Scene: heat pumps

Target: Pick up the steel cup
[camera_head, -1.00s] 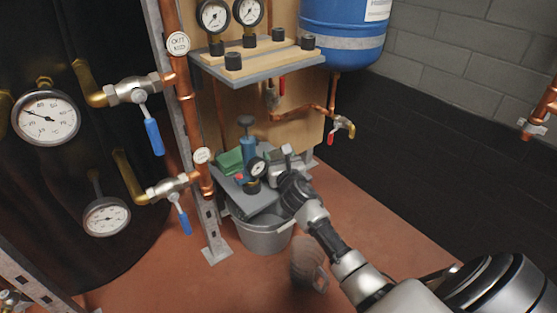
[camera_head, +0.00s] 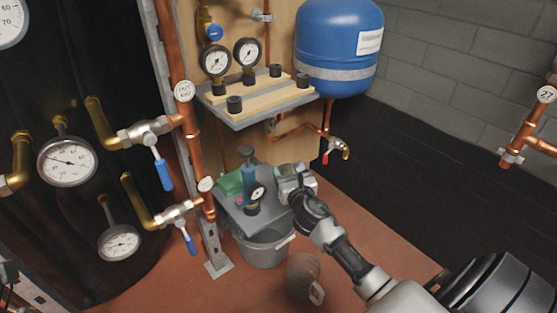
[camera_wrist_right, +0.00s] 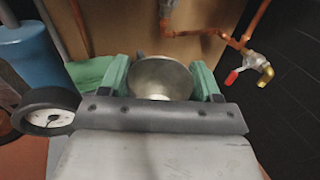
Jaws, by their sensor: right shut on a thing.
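The steel cup (camera_wrist_right: 160,78) shows in the right wrist view between the two green fingers of my right gripper (camera_wrist_right: 160,80). The gripper is shut on the cup, and I look toward its round opening. In the head view my right gripper (camera_head: 292,178) is at the right side of the small grey lower shelf (camera_head: 238,212); the cup is mostly hidden there by the gripper. Whether the cup touches the shelf cannot be told. My left gripper is not in view.
The lower shelf also bears a blue pump with a gauge (camera_head: 250,182) and a green cloth-like item (camera_head: 230,183). A grey bucket (camera_head: 264,250) stands below. The upper shelf (camera_head: 250,112) with gauges and black knobs overhangs. A red-handled tap (camera_head: 335,150) is at the right.

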